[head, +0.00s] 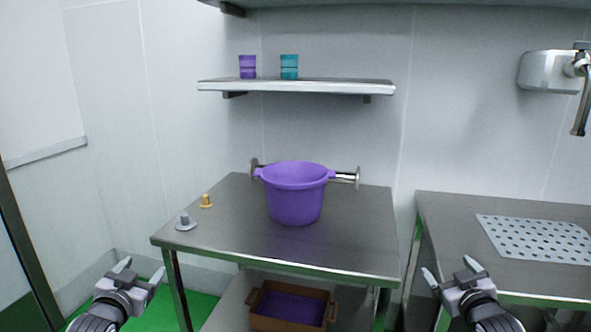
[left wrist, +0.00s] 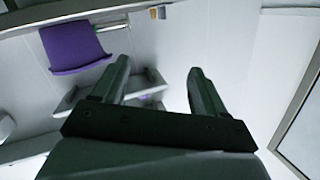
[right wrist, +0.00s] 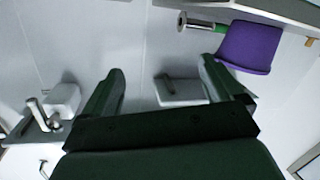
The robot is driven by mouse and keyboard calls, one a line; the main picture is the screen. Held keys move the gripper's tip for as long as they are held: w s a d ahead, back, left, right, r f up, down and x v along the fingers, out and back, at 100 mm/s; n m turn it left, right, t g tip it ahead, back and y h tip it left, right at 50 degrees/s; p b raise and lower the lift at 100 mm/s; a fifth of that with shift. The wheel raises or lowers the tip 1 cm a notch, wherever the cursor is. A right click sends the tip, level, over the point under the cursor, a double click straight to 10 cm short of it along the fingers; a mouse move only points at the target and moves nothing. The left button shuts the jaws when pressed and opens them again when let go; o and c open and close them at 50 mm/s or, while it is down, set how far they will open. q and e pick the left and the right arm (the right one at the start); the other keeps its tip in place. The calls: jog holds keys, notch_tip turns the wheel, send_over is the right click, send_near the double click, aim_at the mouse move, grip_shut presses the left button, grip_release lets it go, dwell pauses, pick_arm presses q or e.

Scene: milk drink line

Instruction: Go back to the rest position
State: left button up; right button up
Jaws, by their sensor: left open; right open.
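My left gripper (head: 138,277) is open and empty in front of the steel table's left side, low in the head view. My right gripper (head: 451,274) is open and empty in front of the gap between the two tables. In the left wrist view the left fingers (left wrist: 158,80) are apart with nothing between them. In the right wrist view the right fingers (right wrist: 162,85) are also apart and empty. A purple bucket (head: 294,203) with a handle on each side stands upright on the steel table (head: 220,235), clear of both grippers.
Two small knobbed pieces, one grey (head: 185,222) and one orange (head: 206,202), sit at the table's left. A brown crate (head: 290,322) is below. A wall shelf (head: 300,86) holds a purple cup (head: 247,67) and a teal cup (head: 289,67). A perforated plate (head: 535,238) lies on the right table.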

pick_arm(q)
jog(key=s+d+f+g+h, duration=0.15)
jog(key=s+d+f, duration=0.35)
jog(key=s+f, duration=0.5)
pick_arm(e)
jog(key=s+a+f+g+y, duration=0.15)
jog(key=s+a+f, duration=0.35)
jog(key=s+f, duration=0.5)
pick_arm(q)
jog(key=s+d+f+g, duration=0.2)
jog(key=s+d+f, duration=0.2)
jog(key=s, duration=0.8)
jog(key=s+d+f+g+h, duration=0.1)
jog(key=s+d+f+g, duration=0.1)
jog(key=s+d+f, duration=0.2)
jog(key=s+f, duration=0.3)
jog(key=s, duration=0.5)
jog(key=shift+d+f+n, duration=0.35)
jog(key=shift+n, duration=0.05)
pick_arm(e)
jog(key=s+a+f+g, duration=0.2)
jog(key=s+a+f, duration=0.2)
jog(key=s, duration=0.8)
jog(key=s+a+f+g+y, duration=0.1)
jog(key=s+a+f+g, duration=0.1)
jog(key=s+a+f, duration=0.2)
jog(key=s+f, duration=0.3)
jog(key=s, duration=0.5)
jog(key=shift+a+f+m, duration=0.3)
jog(key=shift+a+f, duration=0.05)
